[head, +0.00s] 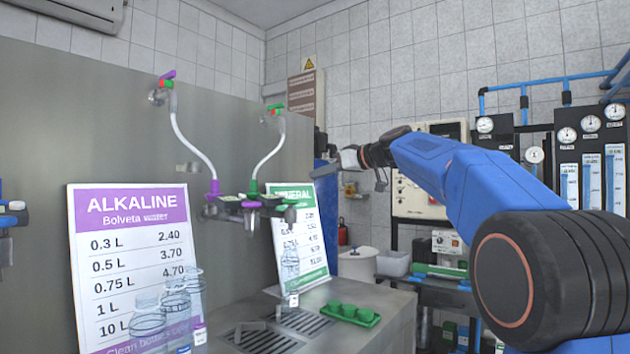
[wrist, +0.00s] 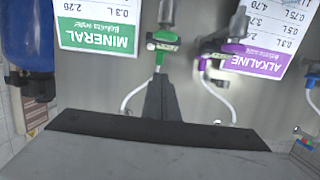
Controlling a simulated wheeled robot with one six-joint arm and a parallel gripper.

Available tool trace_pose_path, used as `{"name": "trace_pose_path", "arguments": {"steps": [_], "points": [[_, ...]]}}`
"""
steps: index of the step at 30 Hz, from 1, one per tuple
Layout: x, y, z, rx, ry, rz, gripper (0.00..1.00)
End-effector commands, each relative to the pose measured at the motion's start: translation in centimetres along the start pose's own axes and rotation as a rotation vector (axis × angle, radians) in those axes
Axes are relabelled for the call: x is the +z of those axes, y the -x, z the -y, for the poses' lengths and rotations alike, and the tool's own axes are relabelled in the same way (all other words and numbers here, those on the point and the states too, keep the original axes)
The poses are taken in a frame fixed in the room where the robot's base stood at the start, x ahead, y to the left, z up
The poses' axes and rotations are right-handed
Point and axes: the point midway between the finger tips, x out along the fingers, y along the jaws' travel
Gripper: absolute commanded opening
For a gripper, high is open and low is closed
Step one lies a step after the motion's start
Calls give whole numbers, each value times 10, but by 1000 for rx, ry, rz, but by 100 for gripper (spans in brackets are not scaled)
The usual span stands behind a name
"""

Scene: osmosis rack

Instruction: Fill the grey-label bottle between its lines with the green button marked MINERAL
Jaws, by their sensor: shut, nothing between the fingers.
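In the head view the green tap (head: 254,188) hangs from a white hose, beside the purple tap (head: 214,188). A green button cannot be clearly made out. A clear bottle (head: 290,264) with a small pale tag appears upright below the green tap's side; its lines and level are too small to read.
The purple ALKALINE sign (head: 135,260) stands left, with several clear bottles (head: 175,300) before it or printed on it. Drain grates (head: 305,322) lie in the counter. A green tray of green caps (head: 350,313) is on the right. Gauge panels stand at the right wall.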

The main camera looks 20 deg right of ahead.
Motion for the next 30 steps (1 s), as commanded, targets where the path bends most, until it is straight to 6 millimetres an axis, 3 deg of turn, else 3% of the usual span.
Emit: {"name": "trace_pose_path", "arguments": {"steps": [6, 17, 24, 30], "points": [[1, -38, 1, -4, -1, 1, 0], [1, -86, 1, -3, -1, 1, 0], [27, -89, 1, -1, -2, 1, 0], [38, -92, 1, -1, -1, 0, 0]]}}
